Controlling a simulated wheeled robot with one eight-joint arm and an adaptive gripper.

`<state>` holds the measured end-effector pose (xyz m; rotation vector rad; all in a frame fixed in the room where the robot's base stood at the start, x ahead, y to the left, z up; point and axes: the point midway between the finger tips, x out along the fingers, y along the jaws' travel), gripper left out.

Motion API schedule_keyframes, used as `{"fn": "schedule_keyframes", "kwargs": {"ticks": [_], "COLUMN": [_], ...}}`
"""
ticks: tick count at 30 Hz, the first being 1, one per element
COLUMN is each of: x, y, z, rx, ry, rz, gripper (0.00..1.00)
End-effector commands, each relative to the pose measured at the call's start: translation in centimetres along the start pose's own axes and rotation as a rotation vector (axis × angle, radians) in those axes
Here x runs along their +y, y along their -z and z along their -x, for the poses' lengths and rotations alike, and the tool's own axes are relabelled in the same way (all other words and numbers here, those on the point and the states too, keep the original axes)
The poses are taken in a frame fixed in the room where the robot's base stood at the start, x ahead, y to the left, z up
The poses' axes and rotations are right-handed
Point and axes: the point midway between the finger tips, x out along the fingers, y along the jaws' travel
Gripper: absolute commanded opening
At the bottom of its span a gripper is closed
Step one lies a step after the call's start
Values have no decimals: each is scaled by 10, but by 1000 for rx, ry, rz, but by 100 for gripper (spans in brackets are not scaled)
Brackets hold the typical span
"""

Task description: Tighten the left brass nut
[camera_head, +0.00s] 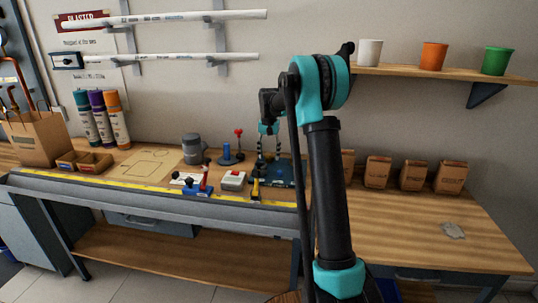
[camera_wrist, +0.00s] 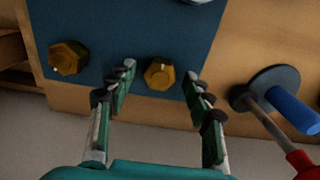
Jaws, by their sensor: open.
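In the wrist view one brass hex nut (camera_wrist: 159,73) sits on a dark blue panel (camera_wrist: 110,25), between the fingertips of my gripper (camera_wrist: 157,80). The fingers are spread on either side, with gaps to the nut. Another brass nut (camera_wrist: 68,58) lies outside the fingers, at the picture's left. The nut between the fingers is nearer the blue post, which stands left of the panel in the head view, so it appears to be the left brass nut. In the head view my gripper (camera_head: 268,150) points down over the panel (camera_head: 283,172); the nuts are too small to make out.
A blue post on a round base (camera_wrist: 285,102) stands beside the panel, with a red-handled tool (camera_wrist: 302,165) close by. A red-and-white box (camera_head: 232,181) and a grey cup-like part (camera_head: 192,149) stand left of my gripper. Brown bags (camera_head: 413,176) line the wall at right.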

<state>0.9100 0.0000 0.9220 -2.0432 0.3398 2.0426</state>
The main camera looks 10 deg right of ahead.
Motion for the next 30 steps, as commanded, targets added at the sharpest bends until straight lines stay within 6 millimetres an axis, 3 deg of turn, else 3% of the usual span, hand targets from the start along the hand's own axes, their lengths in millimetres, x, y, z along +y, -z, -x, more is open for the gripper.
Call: {"fn": "schedule_keyframes", "kwargs": {"ticks": [5, 19, 24, 30], "x": [0, 0, 0, 0], "y": [0, 0, 0, 0], "z": [16, 103, 117, 120], "rx": [0, 0, 0, 0], "ry": [0, 0, 0, 0], "rz": [0, 0, 0, 0], "gripper": [51, 51, 51, 51]}}
